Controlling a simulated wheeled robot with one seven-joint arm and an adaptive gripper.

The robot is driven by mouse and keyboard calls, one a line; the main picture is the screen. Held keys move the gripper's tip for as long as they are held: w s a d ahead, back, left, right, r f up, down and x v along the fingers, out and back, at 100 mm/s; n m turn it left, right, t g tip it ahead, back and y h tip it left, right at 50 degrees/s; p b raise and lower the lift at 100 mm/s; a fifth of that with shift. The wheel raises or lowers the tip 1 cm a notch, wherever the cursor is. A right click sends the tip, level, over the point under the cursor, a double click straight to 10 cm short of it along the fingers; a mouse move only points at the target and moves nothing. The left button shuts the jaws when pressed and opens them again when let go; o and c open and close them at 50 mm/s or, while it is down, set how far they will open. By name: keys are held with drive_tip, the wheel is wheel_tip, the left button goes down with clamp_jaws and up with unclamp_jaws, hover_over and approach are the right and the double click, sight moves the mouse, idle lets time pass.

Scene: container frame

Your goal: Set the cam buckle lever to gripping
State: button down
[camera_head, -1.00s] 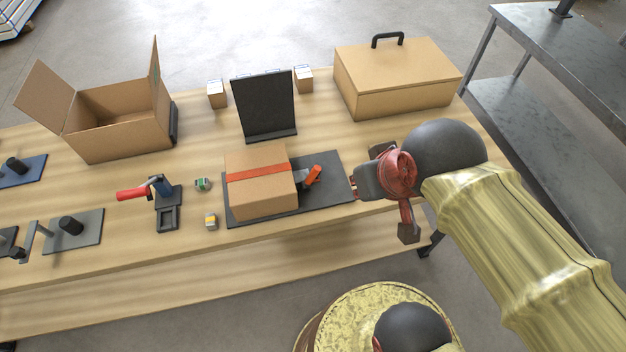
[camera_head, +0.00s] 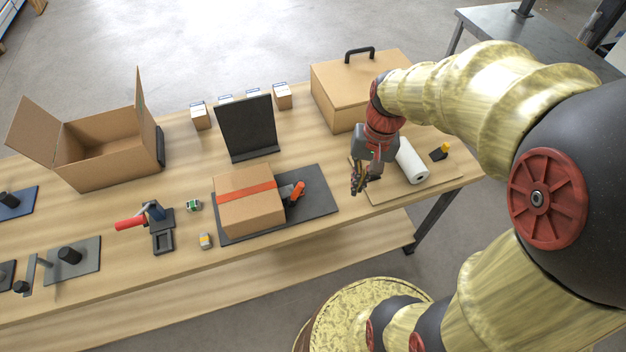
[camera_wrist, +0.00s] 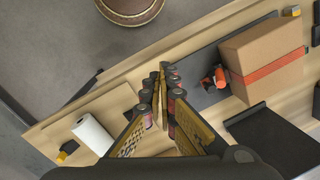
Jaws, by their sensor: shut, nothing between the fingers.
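The cam buckle lever (camera_head: 298,188) is orange-red and stands raised at the right side of a strapped cardboard box (camera_head: 250,214). An orange strap (camera_head: 245,190) runs over the box, which sits on a dark base plate (camera_head: 318,205). In the wrist view the lever (camera_wrist: 219,76) is right of my fingers, beside the box (camera_wrist: 268,62). My gripper (camera_head: 357,190) is shut and empty, pointing down to the right of the lever and apart from it. Its fingertips (camera_wrist: 162,72) also show in the wrist view. The lever's exact angle is hard to tell.
A white roll (camera_head: 411,162) lies on a board behind my gripper. A black upright panel (camera_head: 248,128) stands behind the strapped box. A lidded box with a handle (camera_head: 335,88) is at the back right. A red-handled clamp (camera_head: 160,225) stands at left.

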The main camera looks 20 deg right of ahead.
sight(296, 193)
drive_tip(key=w+d+f+m+g+y+p, duration=0.1)
drive_tip(key=w+d+f+m+y+p, duration=0.35)
drive_tip(key=w+f+m, duration=0.4)
drive_tip(key=w, duration=0.1)
drive_tip(key=w+a+m+y, duration=0.1)
drive_tip(key=w, duration=0.1)
drive_tip(key=w+m+y, duration=0.1)
drive_tip(key=shift+w+a+t+b, duration=0.3)
drive_tip(key=shift+w+t, duration=0.05)
drive_tip(key=shift+t, duration=0.05)
drive_tip(key=shift+f, duration=0.1)
drive_tip(key=b+x, duration=0.1)
drive_tip(key=x, duration=0.8)
drive_tip(key=shift+s+a+f, duration=0.1)
drive_tip(key=shift+a+f, duration=0.05)
drive_tip(key=shift+f, duration=0.05)
drive_tip(key=a, duration=0.1)
drive_tip(key=a+r, duration=0.1)
drive_tip(key=a, duration=0.1)
drive_tip(key=shift+s, duration=0.25)
drive_tip(key=shift+a+r, duration=0.15)
drive_tip(key=shift+a, duration=0.3)
drive_tip(key=shift+r, duration=0.1)
